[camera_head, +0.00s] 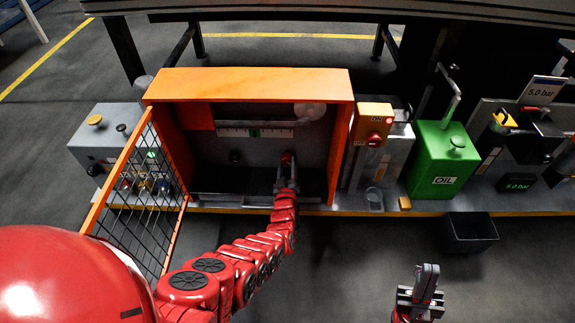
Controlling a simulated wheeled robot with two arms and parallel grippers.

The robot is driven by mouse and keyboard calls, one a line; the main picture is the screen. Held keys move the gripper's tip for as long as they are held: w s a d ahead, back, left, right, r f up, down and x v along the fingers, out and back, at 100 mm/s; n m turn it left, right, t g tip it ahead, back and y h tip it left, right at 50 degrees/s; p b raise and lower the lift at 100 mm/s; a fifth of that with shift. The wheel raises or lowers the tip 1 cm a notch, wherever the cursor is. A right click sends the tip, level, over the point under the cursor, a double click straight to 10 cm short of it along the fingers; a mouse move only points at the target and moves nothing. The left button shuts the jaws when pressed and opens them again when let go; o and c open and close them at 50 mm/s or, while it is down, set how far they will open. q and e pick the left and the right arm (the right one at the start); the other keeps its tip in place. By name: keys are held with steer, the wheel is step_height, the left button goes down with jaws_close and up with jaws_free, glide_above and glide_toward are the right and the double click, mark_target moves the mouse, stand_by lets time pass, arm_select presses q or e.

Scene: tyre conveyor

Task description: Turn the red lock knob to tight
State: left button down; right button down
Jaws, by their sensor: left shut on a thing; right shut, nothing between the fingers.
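The red lock knob (287,158) is inside the open orange cabinet, low on the right of its grey back panel. My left gripper (287,172) reaches in from the front and is shut on the knob, hiding most of it. I cannot tell how far the knob is turned. A scale with a green mark (254,133) lies above and to the left of the knob. My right gripper (428,280) is shut and empty, low in front of the bench, well away from the cabinet.
The cabinet's mesh door (140,195) stands open at left. An orange box with a red switch (375,139), a green oil can (443,158) and a pressure unit (518,150) stand to the right. A black bin (470,232) is below. The floor near my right gripper is clear.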

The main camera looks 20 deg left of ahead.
arm_select(q)
steer(key=shift+d+f+m, duration=0.1)
steer(key=shift+m, duration=3.3)
steer(key=shift+c, duration=1.5)
jaws_free()
steer(key=shift+s, duration=0.1)
